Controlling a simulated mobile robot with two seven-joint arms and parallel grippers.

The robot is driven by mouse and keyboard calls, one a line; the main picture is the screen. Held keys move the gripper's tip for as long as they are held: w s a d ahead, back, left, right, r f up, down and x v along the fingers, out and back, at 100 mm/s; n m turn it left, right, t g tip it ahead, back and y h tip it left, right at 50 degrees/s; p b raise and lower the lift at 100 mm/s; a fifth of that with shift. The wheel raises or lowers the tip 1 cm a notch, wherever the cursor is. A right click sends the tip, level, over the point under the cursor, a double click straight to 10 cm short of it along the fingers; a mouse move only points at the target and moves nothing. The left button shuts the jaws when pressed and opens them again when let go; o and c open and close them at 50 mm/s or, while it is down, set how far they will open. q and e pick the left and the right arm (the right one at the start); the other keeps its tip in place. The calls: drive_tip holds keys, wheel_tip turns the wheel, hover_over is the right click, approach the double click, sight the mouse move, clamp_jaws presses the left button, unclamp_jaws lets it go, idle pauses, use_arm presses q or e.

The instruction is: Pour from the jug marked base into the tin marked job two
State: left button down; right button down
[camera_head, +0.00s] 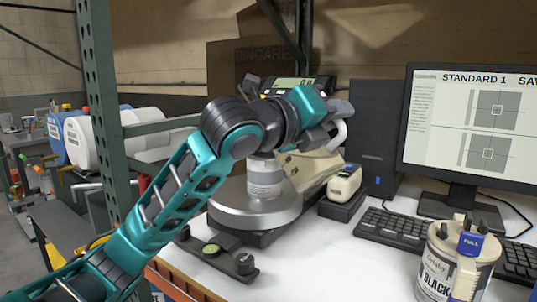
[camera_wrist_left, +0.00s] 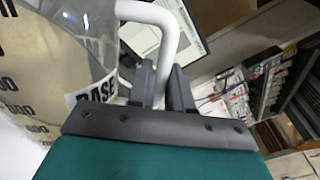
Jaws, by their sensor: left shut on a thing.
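The jug (camera_head: 312,167) is clear with cream contents, and its BASE label shows in the left wrist view (camera_wrist_left: 93,92). My left gripper (camera_head: 335,122) is shut on its white handle, as the left wrist view (camera_wrist_left: 165,88) also shows. The jug is tilted, beside and close to a pale tin (camera_head: 265,179) on the scale. I cannot tell whether its lip is over the tin or whether anything flows. My wrist hides the tin's top, and its label is too small to read. My right gripper is not in view.
The tin stands on a round metal scale pan (camera_head: 240,208). A cream handheld device (camera_head: 344,184) sits in a dark cradle to its right. A can marked BLACK (camera_head: 437,272), keyboard (camera_head: 390,228) and monitor (camera_head: 462,125) are further right. A green post (camera_head: 97,100) stands left.

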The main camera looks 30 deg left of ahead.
use_arm(q)
drive_tip(key=shift+w+a+r+n+b, duration=0.15)
drive_tip(key=shift+a+r+n+b, duration=0.45)
drive_tip(key=shift+n, duration=0.3)
idle(7.1)
